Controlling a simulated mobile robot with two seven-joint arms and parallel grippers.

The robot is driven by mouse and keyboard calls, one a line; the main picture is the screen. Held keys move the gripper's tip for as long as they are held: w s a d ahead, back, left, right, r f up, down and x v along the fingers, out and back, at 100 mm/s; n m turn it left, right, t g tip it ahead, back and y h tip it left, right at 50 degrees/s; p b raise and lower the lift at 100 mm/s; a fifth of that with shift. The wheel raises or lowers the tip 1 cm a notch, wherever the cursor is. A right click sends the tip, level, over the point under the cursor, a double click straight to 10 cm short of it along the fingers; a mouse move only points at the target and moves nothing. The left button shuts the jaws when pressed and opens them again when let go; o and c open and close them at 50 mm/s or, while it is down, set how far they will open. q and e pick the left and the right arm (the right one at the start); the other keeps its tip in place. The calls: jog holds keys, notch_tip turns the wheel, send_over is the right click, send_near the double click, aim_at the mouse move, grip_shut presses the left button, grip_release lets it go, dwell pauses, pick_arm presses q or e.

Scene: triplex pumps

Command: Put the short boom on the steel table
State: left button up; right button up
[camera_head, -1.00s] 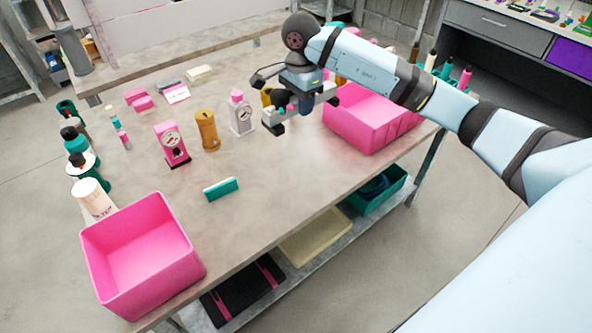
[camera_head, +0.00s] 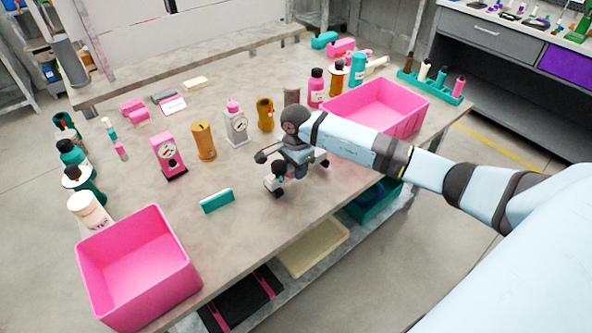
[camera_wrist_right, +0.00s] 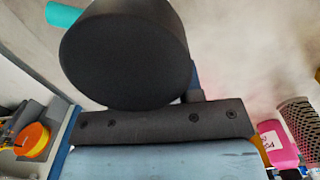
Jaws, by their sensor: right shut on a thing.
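My right gripper (camera_head: 279,185) is low over the front middle of the grey steel-looking table (camera_head: 255,222), to the right of a teal block (camera_head: 217,200). It is shut on a small piece, taken to be the short boom, which is mostly hidden by the gripper. In the right wrist view a teal rounded end (camera_wrist_right: 62,14) shows behind a large dark disc; I cannot tell whether it belongs to the held piece. Whether the piece touches the table top is unclear. My left gripper is not in view.
A pink bin (camera_head: 140,268) stands at the front left, another pink bin (camera_head: 377,104) at the right. A pink gauge block (camera_head: 168,155), an ochre cylinder (camera_head: 203,141) and a white gauge block (camera_head: 236,126) stand behind the gripper. The table's front edge is close; the table centre is fairly clear.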

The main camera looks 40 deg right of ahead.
jog(key=shift+f, duration=0.65)
jog(key=shift+f, duration=0.1)
jog(key=o, duration=1.1)
